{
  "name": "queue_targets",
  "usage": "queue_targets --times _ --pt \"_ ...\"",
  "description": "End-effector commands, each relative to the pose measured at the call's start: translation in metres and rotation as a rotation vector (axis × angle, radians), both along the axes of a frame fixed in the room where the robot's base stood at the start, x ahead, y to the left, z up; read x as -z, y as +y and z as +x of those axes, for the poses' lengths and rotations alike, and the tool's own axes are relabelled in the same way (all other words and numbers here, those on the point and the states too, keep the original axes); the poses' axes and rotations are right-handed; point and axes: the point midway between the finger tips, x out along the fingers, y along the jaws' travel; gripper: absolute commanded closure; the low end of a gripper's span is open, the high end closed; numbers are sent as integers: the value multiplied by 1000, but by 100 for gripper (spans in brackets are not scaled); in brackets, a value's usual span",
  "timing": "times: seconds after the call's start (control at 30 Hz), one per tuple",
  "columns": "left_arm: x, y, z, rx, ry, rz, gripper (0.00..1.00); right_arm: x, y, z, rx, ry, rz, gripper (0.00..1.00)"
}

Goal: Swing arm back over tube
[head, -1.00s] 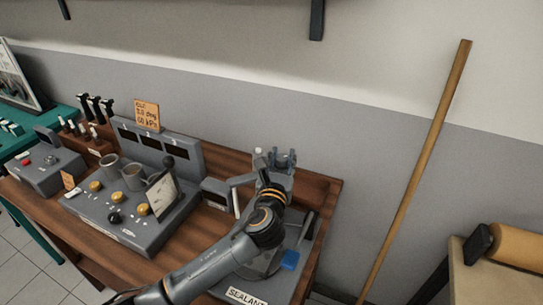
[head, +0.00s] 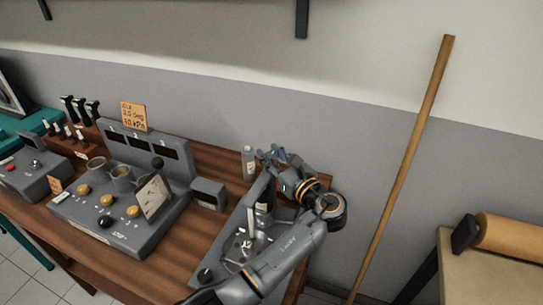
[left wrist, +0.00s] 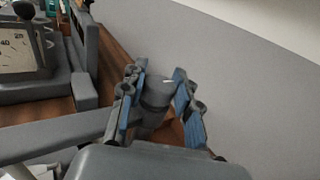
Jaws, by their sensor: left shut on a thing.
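My left gripper (head: 274,156) is at the back right of the bench, over the sealant station (head: 226,247). A grey swing arm (head: 259,188) runs from the station up to the gripper. In the left wrist view the arm shows as a grey bar (left wrist: 58,135) at lower left. The left fingers (left wrist: 160,100) are shut on a grey cylindrical knob (left wrist: 157,92), apparently the arm's end. A dark upright cylinder (head: 265,207), possibly the tube, stands partly hidden behind my wrist. Whether the arm lies over it I cannot tell. My right gripper is not in view.
A white bottle (head: 249,162) stands close left of the gripper. A grey box (head: 208,194) and a control console (head: 108,222) with knobs and a dial are further left. A wooden pole (head: 408,160) leans on the wall at right. The wall is close behind.

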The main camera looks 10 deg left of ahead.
Motion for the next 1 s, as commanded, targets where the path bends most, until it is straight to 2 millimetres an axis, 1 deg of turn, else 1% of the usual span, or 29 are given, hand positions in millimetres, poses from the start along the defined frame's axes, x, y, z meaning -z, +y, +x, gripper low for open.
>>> queue_targets --times 0.2,0.57,0.6,0.67,0.7,1.0 --pt "1 0 0 -31 2 -1 100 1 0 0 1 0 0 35" --pt "1 0 0 -34 3 -2 100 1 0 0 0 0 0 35" --pt "1 0 0 -34 3 -2 65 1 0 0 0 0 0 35" --pt "1 0 0 -34 3 -2 52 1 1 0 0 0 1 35" --pt "1 0 0 -34 3 -2 44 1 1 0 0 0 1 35" --pt "0 1 0 -34 1 -1 44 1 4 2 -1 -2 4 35"
